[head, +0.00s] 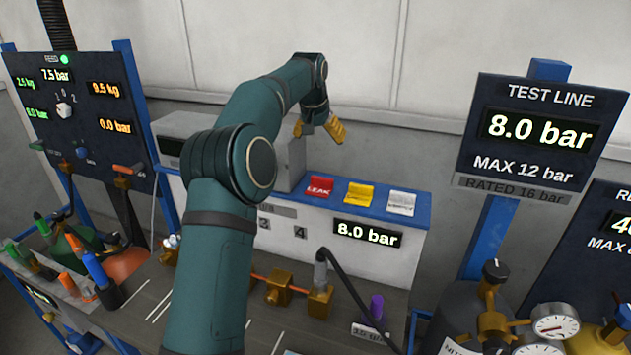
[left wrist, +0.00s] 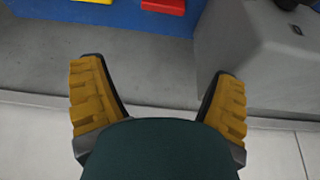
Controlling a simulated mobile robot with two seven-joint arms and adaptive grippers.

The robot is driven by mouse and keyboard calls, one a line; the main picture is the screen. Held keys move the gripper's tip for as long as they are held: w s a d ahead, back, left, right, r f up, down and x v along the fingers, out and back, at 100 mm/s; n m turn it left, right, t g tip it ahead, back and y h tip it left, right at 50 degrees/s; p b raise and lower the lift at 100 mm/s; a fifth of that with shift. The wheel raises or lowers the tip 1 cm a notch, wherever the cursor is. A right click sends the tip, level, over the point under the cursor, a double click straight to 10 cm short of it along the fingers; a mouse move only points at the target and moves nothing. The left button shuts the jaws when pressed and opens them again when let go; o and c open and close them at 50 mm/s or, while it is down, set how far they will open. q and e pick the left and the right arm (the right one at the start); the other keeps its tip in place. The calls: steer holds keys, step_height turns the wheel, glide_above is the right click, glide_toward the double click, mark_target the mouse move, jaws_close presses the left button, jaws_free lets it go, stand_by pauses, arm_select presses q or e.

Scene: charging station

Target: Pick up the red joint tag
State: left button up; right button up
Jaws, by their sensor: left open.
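The red tag (head: 318,188), lettered LEAK, lies on the blue top (head: 340,202) of the white bench unit, at the left end of a row of tags. In the left wrist view the red tag (left wrist: 163,5) is cut by the top edge. My left gripper (head: 318,130) is open and empty, near the wall, above and behind the red tag and apart from it. Its two yellow fingers are spread wide in the left wrist view (left wrist: 158,78). My right gripper is in no view.
A yellow tag (head: 359,194) and a white tag (head: 401,203) lie right of the red one. A grey box (head: 291,163) stands close on its left, partly behind my arm. The wall (head: 390,85) is close behind. A display board (head: 540,135) stands at right.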

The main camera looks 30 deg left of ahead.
arm_select(q)
steer(key=b, duration=0.2)
glide_above(322, 178)
steer(key=s, duration=0.2)
steer(key=f, duration=0.8)
steer(key=shift+s+d+f, duration=0.15)
steer(key=shift+d+f, duration=0.05)
steer(key=shift+d, duration=0.05)
steer(key=shift+p+x, duration=0.35)
steer(key=shift+x, duration=3.2)
steer(key=shift+r, duration=0.1)
steer(key=c, duration=0.7)
steer(key=shift+o, duration=0.2)
